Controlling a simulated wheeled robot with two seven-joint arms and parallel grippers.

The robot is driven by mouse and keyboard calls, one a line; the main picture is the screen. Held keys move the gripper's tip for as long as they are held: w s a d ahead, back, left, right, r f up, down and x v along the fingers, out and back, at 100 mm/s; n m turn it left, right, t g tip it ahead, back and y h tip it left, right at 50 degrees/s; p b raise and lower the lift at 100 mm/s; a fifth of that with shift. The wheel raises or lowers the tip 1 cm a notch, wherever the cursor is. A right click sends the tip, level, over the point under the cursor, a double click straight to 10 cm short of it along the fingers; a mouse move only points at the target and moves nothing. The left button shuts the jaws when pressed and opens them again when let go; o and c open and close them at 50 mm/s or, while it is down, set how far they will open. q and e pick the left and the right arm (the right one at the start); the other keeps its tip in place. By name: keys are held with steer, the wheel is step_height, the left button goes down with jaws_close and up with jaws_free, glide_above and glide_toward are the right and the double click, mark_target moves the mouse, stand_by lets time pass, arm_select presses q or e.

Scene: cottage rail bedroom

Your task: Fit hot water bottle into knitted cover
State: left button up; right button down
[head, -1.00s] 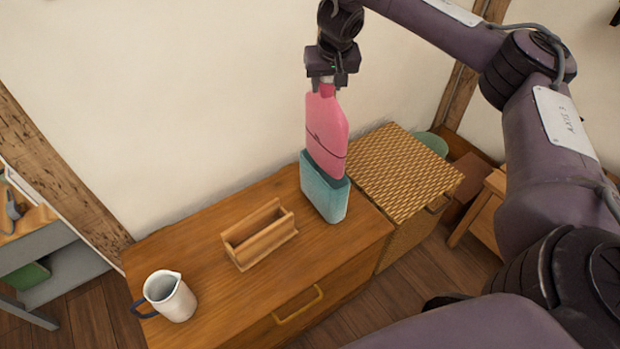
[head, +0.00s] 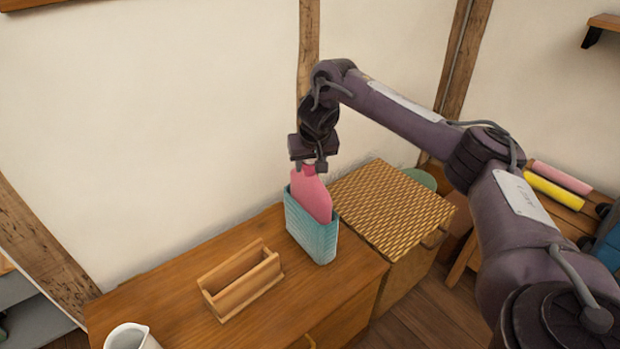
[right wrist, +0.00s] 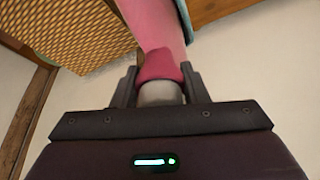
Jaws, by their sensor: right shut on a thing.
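The pink hot water bottle (head: 312,193) stands upright, neck up, with its lower part inside the teal knitted cover (head: 312,235). Its shoulders and upper body show above the cover's rim; the lower part is hidden. The cover stands upright on the wooden chest near its back right corner. My right gripper (head: 309,169) is directly above and shut on the bottle's neck. In the right wrist view the bottle's pink neck (right wrist: 160,66) sits between the two fingers (right wrist: 160,88), and a bit of teal cover edge shows at the top. My left gripper is not in view.
The wooden chest (head: 190,285) carries an open wooden holder (head: 241,283) left of the cover and a white jug (head: 131,337) at the front left. A woven wicker box (head: 393,205) stands close on the right. The wall is behind.

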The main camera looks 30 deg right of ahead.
mark_target(310, 173)
steer(key=shift+f, duration=0.55)
step_height(310, 173, down, 2)
steer(key=shift+w+f+b, duration=0.1)
steer(key=shift+f+b, duration=0.15)
steer(key=shift+b, duration=0.1)
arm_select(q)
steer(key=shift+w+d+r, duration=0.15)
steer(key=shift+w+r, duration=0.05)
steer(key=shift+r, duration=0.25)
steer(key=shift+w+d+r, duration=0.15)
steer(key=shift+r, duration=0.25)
arm_select(e)
steer(key=shift+r, duration=0.1)
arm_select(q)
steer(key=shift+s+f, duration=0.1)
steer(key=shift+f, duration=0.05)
arm_select(e)
steer(key=c, duration=0.8)
jaws_free()
steer(key=shift+f, duration=0.2)
steer(key=shift+c, duration=0.2)
steer(key=shift+r, duration=0.15)
